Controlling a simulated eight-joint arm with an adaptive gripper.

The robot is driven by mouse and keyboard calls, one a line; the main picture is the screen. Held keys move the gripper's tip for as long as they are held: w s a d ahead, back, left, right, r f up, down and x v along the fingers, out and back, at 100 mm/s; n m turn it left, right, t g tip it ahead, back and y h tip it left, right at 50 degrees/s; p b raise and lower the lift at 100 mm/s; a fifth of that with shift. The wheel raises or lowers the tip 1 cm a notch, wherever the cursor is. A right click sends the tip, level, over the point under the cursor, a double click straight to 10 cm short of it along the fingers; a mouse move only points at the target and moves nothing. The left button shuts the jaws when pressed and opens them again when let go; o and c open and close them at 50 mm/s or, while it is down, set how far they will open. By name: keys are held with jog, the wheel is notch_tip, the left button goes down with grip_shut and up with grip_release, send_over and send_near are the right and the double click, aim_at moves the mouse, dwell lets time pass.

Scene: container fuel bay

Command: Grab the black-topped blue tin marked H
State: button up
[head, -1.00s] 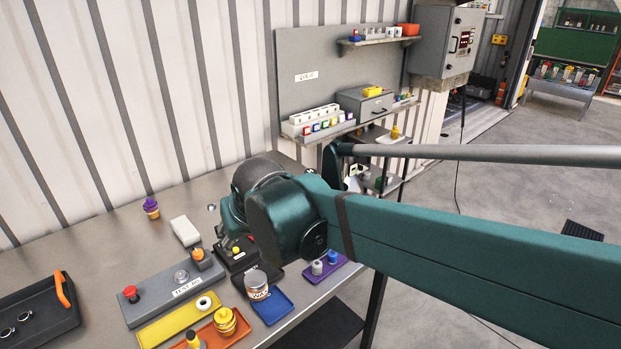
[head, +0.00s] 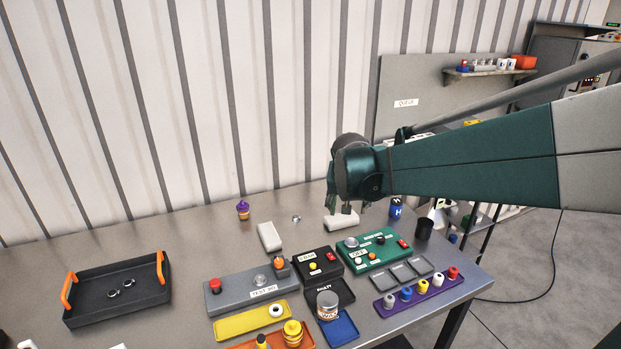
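The blue tin (head: 396,210) with a black top and a white H stands upright on the grey workbench, towards its back right. My gripper (head: 349,208) is to the left of the tin, apart from it, over a white block. The gripper is small and dark here, partly hidden behind my arm's wrist, and I cannot tell how far its fingers are apart.
A dark cup (head: 424,229) stands close to the right of the tin. A green panel box (head: 374,251) lies in front of it. A purple tray (head: 419,293) holds several coloured knobs. A black tray (head: 118,289) with orange handles lies at the left. Bare bench lies at the back left.

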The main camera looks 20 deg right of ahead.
jog(key=w+d+f+m+g+h+p, duration=0.1)
jog(key=w+d+f+m+p, duration=0.1)
jog(key=w+d, duration=0.3)
jog(key=w+d+f+m+p, duration=0.1)
jog(key=w+d, duration=0.2)
jog(key=d, duration=0.5)
jog(key=m+g+h+p, duration=0.1)
jog(key=m+g+p, duration=0.1)
jog(key=m+p, duration=0.2)
send_over(396, 204)
jog(key=a, duration=0.3)
notch_tip(396, 204, down, 9)
jog(key=shift+d+f+h, duration=0.3)
jog(key=shift+d+f, duration=0.05)
jog(key=shift+d, duration=0.15)
jog(key=shift+f, duration=0.1)
jog(key=shift+x, duration=1.2)
jog(key=shift+d+f, duration=0.1)
jog(key=shift+x, duration=2.45)
jog(key=shift+w, duration=0.2)
jog(key=shift+c, duration=0.2)
